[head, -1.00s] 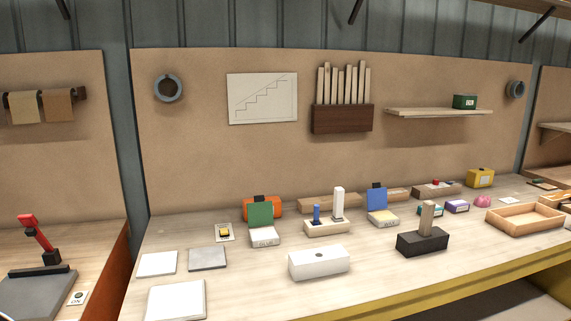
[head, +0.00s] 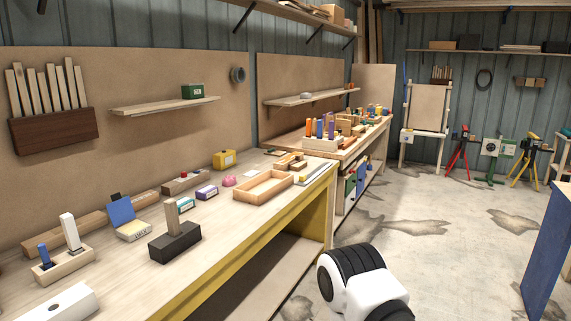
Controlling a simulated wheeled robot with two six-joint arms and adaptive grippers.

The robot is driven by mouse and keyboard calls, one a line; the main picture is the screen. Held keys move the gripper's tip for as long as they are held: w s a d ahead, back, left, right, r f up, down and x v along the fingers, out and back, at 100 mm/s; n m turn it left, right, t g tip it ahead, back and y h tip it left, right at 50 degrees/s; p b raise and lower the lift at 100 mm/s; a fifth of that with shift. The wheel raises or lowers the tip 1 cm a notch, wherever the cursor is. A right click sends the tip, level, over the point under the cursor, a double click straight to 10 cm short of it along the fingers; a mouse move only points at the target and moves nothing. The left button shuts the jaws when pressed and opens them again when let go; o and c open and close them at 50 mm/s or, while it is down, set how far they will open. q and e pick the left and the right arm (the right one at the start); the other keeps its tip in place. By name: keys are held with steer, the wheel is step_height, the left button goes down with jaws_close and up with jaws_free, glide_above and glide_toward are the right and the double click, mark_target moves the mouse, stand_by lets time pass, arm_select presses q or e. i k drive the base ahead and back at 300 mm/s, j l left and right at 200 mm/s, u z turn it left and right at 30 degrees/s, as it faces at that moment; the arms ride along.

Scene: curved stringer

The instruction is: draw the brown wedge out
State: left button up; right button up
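A brown wooden piece (head: 172,216), which looks like the wedge, stands upright in a black block (head: 178,241) on the workbench. Its lower end is hidden inside the block. Neither of my grippers is in view. A white and black arm part of mine shows at the bottom, right of the bench, with no fingers visible.
A white block (head: 60,303) and a wooden holder (head: 64,266) with blue and white pieces stand left of the black block. An empty wooden tray (head: 264,187) lies to its right. A yellow-edged bench front (head: 240,272) borders open floor.

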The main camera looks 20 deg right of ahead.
mark_target(297, 157)
steer(key=z, duration=0.75)
steer(key=i+l+z, duration=0.25)
steer(key=i, duration=0.75)
steer(key=i+z, duration=0.3)
steer(key=i, duration=0.7)
